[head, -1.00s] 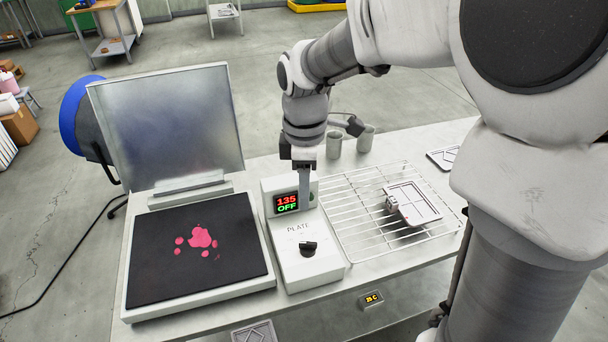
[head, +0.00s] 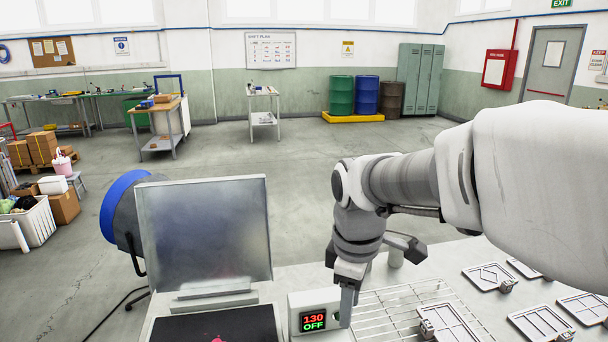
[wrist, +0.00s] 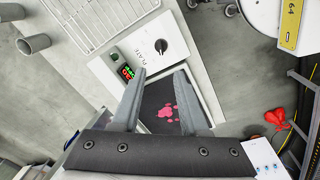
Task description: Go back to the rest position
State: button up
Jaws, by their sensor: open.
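My gripper (head: 347,303) hangs pointing down beside the plate's control box (head: 318,318) in the head view. In the wrist view my gripper (wrist: 160,105) has its two fingers wide apart, with nothing between them. The dark plate (head: 225,327) shows only its back part in the head view, under the raised metal lid (head: 205,232). Pink blobs lie on the plate (wrist: 150,112) in the wrist view. The control box display reads 130 and OFF. Its black knob (wrist: 161,46) shows in the wrist view.
A wire rack (head: 385,308) stands right of the control box with a framed tile (head: 448,325) on it. Several similar tiles lie further right on the table. A blue round fan (head: 122,207) stands left of the lid. The floor behind is open.

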jog(key=s+d+r+m+t, duration=0.2)
jog(key=s+d+m, duration=0.1)
jog(key=s+m, duration=0.3)
jog(key=s+d+r+m+t, duration=0.1)
jog(key=s+d+m+t, duration=0.1)
jog(key=s+m, duration=0.4)
jog(key=shift+s+d+r+m, duration=0.3)
jog(key=shift+d+r+m, duration=0.1)
jog(key=shift+d+m, duration=0.2)
